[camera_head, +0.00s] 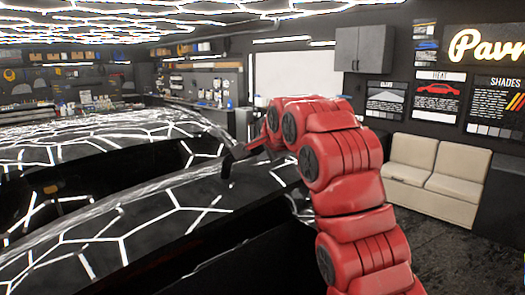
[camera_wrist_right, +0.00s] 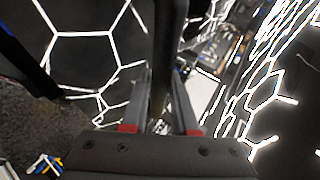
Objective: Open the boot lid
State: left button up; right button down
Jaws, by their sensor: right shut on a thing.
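The glossy black car reflects white hexagonal lights. Its panel that I take for the boot lid (camera_head: 110,228) fills the lower left of the head view, with a dark area below its edge; I cannot tell how far it is raised. My red right arm reaches in from the lower right. My right gripper (camera_head: 228,167) is at the far right part of this panel. In the right wrist view, the fingers of my right gripper (camera_wrist_right: 160,95) stand on either side of a dark, narrow edge (camera_wrist_right: 165,50), shut on it. It looks like the lid's edge. My left gripper is out of view.
The car roof (camera_head: 110,128) stretches away behind the panel at left. A beige sofa (camera_head: 436,176) stands against the right wall, under a grey cabinet (camera_head: 363,48) and wall posters. Workbenches with bottles (camera_head: 215,98) line the back. Dark floor is free in front of the sofa.

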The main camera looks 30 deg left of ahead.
jog(key=shift+f, duration=0.15)
jog(key=c, duration=0.7)
grip_release()
jog(key=shift+a, duration=0.1)
jog(key=b+v, duration=0.1)
jog(key=v, duration=0.1)
jog(key=shift+s+d+r, duration=0.2)
jog(key=shift+s+d, duration=0.05)
jog(key=shift+d, duration=0.05)
jog(key=p+v, duration=0.1)
jog(key=v, duration=0.8)
jog(key=shift+r+p, duration=0.15)
jog(key=shift+p, duration=0.15)
jog(key=shift+s, duration=0.1)
